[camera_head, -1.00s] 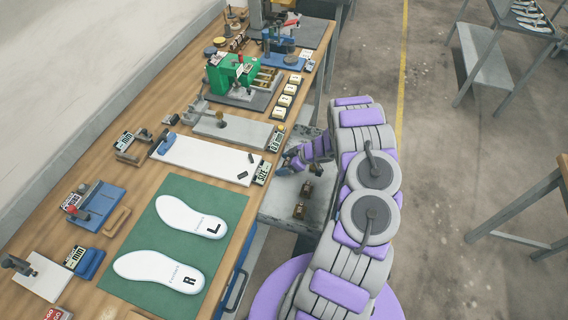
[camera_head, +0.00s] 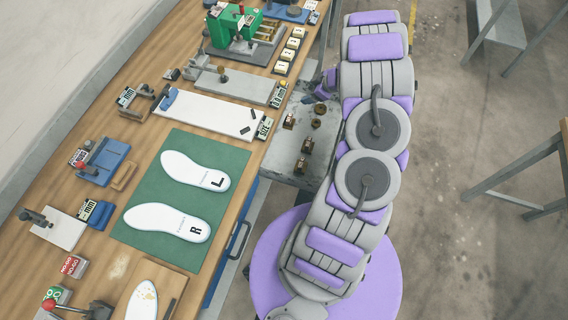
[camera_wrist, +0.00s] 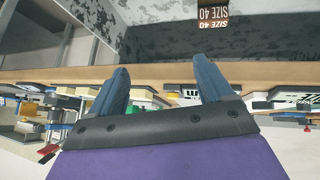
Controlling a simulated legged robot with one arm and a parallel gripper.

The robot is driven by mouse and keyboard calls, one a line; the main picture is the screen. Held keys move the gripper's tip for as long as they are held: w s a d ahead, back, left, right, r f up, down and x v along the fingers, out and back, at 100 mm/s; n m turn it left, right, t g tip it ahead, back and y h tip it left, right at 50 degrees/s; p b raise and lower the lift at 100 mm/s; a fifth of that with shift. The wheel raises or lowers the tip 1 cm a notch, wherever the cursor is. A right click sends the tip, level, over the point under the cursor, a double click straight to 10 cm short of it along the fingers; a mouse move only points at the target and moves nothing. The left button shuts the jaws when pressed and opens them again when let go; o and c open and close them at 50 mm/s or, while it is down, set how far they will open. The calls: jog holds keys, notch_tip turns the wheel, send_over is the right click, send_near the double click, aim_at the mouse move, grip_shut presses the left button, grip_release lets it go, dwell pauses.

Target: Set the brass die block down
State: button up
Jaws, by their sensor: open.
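My gripper (camera_wrist: 162,88) is open in the wrist view, with two blue fingers spread apart and nothing between them. In the head view my arm hides most of it, near the far end of a grey shelf (camera_head: 283,170) beside the bench. Several small brass-and-dark pieces sit on this shelf: one at the left (camera_head: 289,121), one in the middle (camera_head: 307,145), one nearer (camera_head: 300,167) and round ones by my arm (camera_head: 317,123). I cannot tell which is the brass die block. All are apart from my gripper's visible parts.
The wooden bench (camera_head: 95,230) holds a green mat (camera_head: 150,185) with two white insoles, a white board (camera_head: 205,113) and a green press (camera_head: 232,30). A "SIZE 40" label (camera_wrist: 213,19) shows in the wrist view.

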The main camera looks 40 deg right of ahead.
jog(key=w+d+r+m+h, duration=0.25)
jog(key=r+h, duration=0.35)
jog(key=r, duration=0.9)
jog(key=s+a+r+m+g+h, duration=0.1)
jog(key=s+a+r+m+g, duration=0.15)
jog(key=r, duration=0.25)
jog(key=s+a+r+m+g+h, duration=0.1)
jog(key=s+a+r+h, duration=0.15)
jog(key=r, duration=0.35)
jog(key=s+a+r+g+y, duration=0.1)
jog(key=s+a+g+y, duration=0.2)
jog(key=s+a, duration=1.2)
jog(key=s+a+r+g+y, duration=0.1)
jog(key=s+a+g+y, duration=0.2)
jog(key=s+a, duration=1.2)
jog(key=a+y, duration=0.2)
jog(key=a, duration=0.4)
